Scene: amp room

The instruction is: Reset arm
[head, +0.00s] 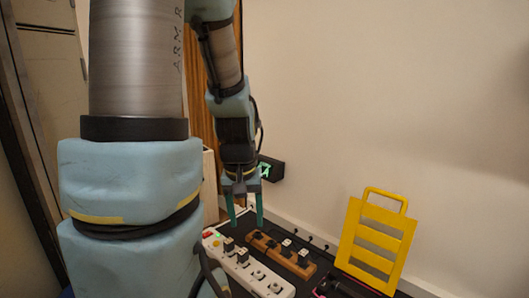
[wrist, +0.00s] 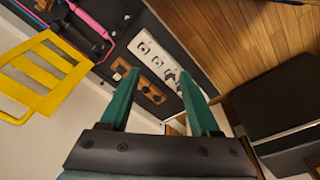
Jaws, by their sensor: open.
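My gripper (head: 246,206) hangs pointing down above the back left part of a dark table in the head view. Its two teal fingers are apart with nothing between them. In the wrist view my gripper (wrist: 158,80) also shows open and empty. A white power strip (head: 250,268) and a brown wooden strip with plugs (head: 280,254) lie on the table in front of the fingers. The wrist view shows the white strip (wrist: 148,47) and the wooden strip (wrist: 128,72) beyond the fingertips.
A yellow slatted rack (head: 376,240) stands at the right by the wall. It is at the left in the wrist view (wrist: 40,75). A pink-edged item (head: 325,293) lies at the table's front. A black box (head: 271,168) is on the wall behind my gripper. Wooden floor (wrist: 240,40) shows beside the table.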

